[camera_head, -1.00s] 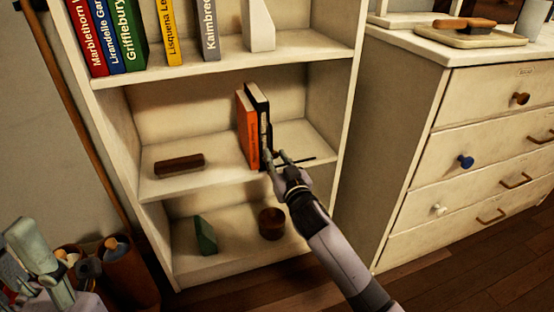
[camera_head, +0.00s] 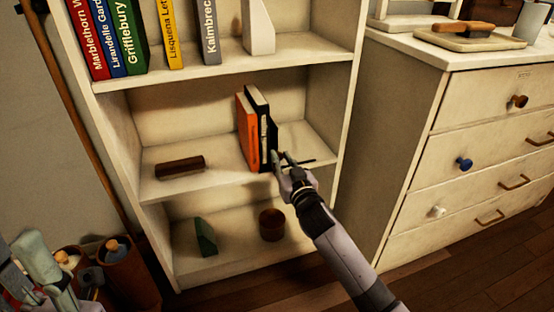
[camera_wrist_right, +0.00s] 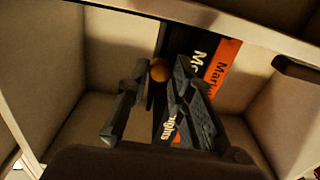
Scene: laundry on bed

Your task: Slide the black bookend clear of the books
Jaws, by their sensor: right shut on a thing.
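The black bookend (camera_head: 272,140) stands on the middle shelf, just right of an orange book (camera_head: 244,130) and a black book (camera_head: 257,110). Its dark edge shows low on the right. My right gripper (camera_head: 281,160) is at its front right side. In the right wrist view, the fingers (camera_wrist_right: 155,85) are shut on a thin dark upright part of the bookend, and the orange book (camera_wrist_right: 222,68) and black book (camera_wrist_right: 190,45) stand beside them. Any gap between bookend and books is hard to tell. My left gripper (camera_head: 38,262) is partly seen at lower left, its jaws unclear.
A brown block (camera_head: 180,167) lies left on the same shelf. A green wedge (camera_head: 206,237) and a brown cup (camera_head: 272,225) sit on the shelf below. Upright books (camera_head: 130,35) fill the upper shelf's left. The bookcase's right side panel (camera_head: 345,110) bounds the space.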

